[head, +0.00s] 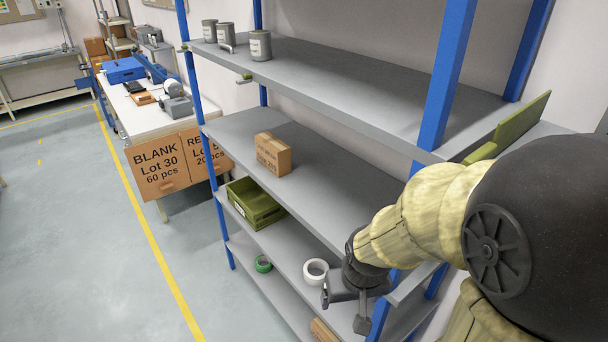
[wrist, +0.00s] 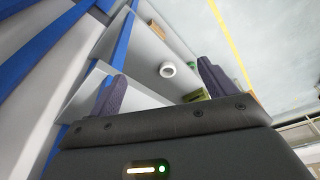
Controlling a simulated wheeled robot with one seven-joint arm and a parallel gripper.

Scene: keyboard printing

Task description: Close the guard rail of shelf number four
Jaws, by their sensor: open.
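A grey shelf rack with blue posts has several levels, including the upper shelf (head: 340,85), the middle shelf (head: 320,172) and a lower shelf (head: 290,243). No shelf numbers can be read. A flat olive-green panel (head: 521,118) stands out at the right end of the upper shelf; I cannot tell whether it is the guard rail. A small green piece (head: 244,77) sits under that shelf's left front edge. My gripper (head: 346,306) is open and empty in front of the rack's lower right part. Its spread fingers (wrist: 163,88) show in the wrist view, with nothing between them.
Grey cans (head: 260,46) stand on the upper shelf and a cardboard box (head: 272,153) on the middle one. Below are a green bin (head: 255,203), a white tape roll (head: 315,271) and a green roll (head: 263,264). The floor (head: 90,260) at left is clear.

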